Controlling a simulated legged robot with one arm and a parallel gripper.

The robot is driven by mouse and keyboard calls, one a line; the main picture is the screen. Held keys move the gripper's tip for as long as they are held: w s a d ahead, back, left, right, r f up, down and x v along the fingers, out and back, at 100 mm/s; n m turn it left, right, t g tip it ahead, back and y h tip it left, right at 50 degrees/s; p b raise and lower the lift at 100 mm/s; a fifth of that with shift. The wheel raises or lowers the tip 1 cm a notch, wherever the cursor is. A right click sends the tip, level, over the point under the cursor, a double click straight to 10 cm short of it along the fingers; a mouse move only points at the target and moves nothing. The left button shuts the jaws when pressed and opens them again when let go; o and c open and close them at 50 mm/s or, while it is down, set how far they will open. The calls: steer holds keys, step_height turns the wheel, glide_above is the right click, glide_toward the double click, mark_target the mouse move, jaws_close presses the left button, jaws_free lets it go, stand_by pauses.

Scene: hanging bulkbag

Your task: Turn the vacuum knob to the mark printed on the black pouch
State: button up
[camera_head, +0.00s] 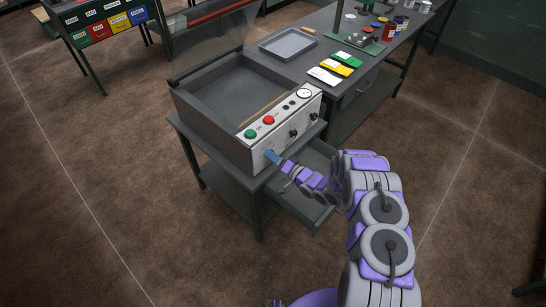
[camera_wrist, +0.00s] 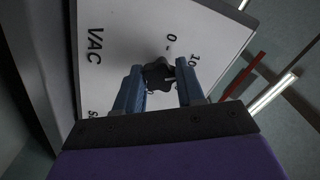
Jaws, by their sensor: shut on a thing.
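My gripper (camera_head: 271,156) is at the lower left of the vacuum sealer's white control panel (camera_head: 285,118). In the wrist view its two blue fingers (camera_wrist: 158,88) are shut on the black lobed vacuum knob (camera_wrist: 158,72), one on each side. The panel around it is printed "VAC" (camera_wrist: 96,45), with "0" and "10" beside the knob. Most of the scale is hidden by the knob and fingers. In the head view this knob is hidden behind my gripper. I cannot make out a black pouch or its mark.
The panel also carries a green button (camera_head: 250,133), a red button (camera_head: 268,120), a gauge (camera_head: 304,94) and other black knobs. The sealer's lid stands open. White, yellow and green pouches (camera_head: 339,69) lie on the bench. A drawer (camera_head: 310,207) stands open below my arm.

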steer(key=o, duration=0.9)
steer(key=shift+w+d, duration=0.15)
steer(key=shift+w, duration=0.05)
steer(key=shift+o, duration=0.7)
steer(key=shift+s, duration=0.1)
steer(key=p+v, duration=0.1)
steer(key=v, duration=1.6)
steer(key=shift+s+d+f, duration=0.1)
steer(key=shift+d, duration=0.05)
